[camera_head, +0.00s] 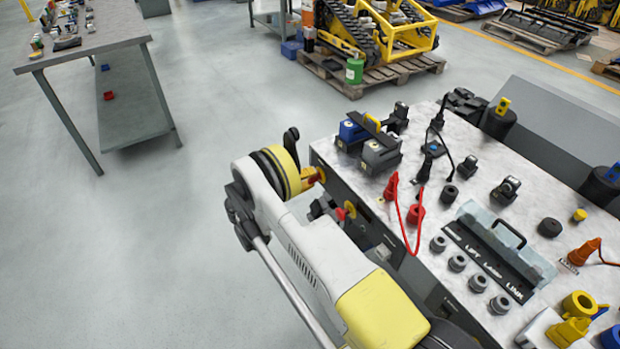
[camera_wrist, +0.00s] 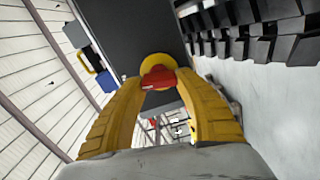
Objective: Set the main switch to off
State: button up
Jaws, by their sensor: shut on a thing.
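The main switch is a red handle (camera_wrist: 158,78) on a round yellow plate (camera_wrist: 156,60), mounted on a dark panel (camera_wrist: 140,30). In the wrist view the red handle lies roughly crosswise in the picture, between my two yellow fingers. My gripper (camera_wrist: 160,84) is shut on the red handle. In the head view, my gripper (camera_head: 311,177) reaches the front side of the carrier at the left end, and the yellow plate (camera_head: 321,174) shows just beyond the fingers. My fingers hide part of the switch. I cannot read any position marks.
A second red knob on yellow (camera_head: 349,209) sits lower on the same front side. The carrier top (camera_head: 455,190) holds blue and grey connectors, a red cable and a handled plate (camera_head: 492,262). A workbench (camera_head: 95,45) stands back left. The floor between is clear.

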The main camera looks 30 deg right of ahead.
jog(key=shift+n, duration=1)
jog(key=o, duration=1.2)
